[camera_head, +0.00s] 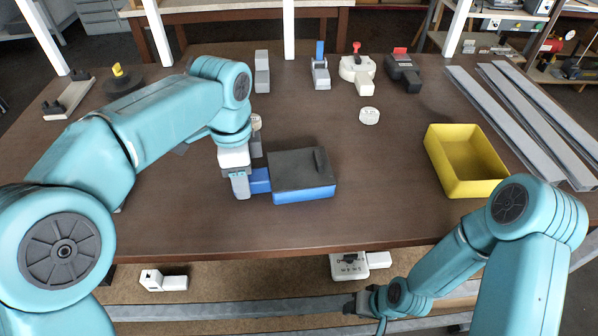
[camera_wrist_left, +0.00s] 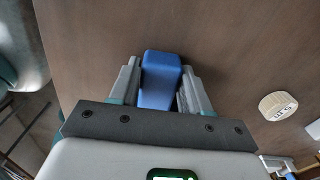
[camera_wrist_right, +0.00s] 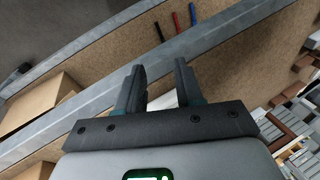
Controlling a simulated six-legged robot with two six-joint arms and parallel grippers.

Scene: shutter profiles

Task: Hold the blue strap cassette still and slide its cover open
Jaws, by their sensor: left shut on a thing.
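The blue strap cassette (camera_head: 305,194) lies on the brown table, with a dark grey cover (camera_head: 298,168) on top that has a raised ridge near its right end. A blue tab (camera_head: 260,182) sticks out from its left side. My left gripper (camera_head: 241,186) is shut on this tab; the left wrist view shows the blue tab (camera_wrist_left: 160,78) between the two fingers. The rest of the cassette is not seen in that view. My right gripper (camera_wrist_right: 158,80) is open and empty, below the table's front edge and away from the cassette. The cover looks closed.
A yellow bin (camera_head: 465,160) stands right of the cassette, with long grey profiles (camera_head: 530,120) beyond it. A white round disc (camera_head: 369,116) and several tools, including a white tape dispenser (camera_head: 357,72), stand farther back. The table in front of the bin and cassette is clear.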

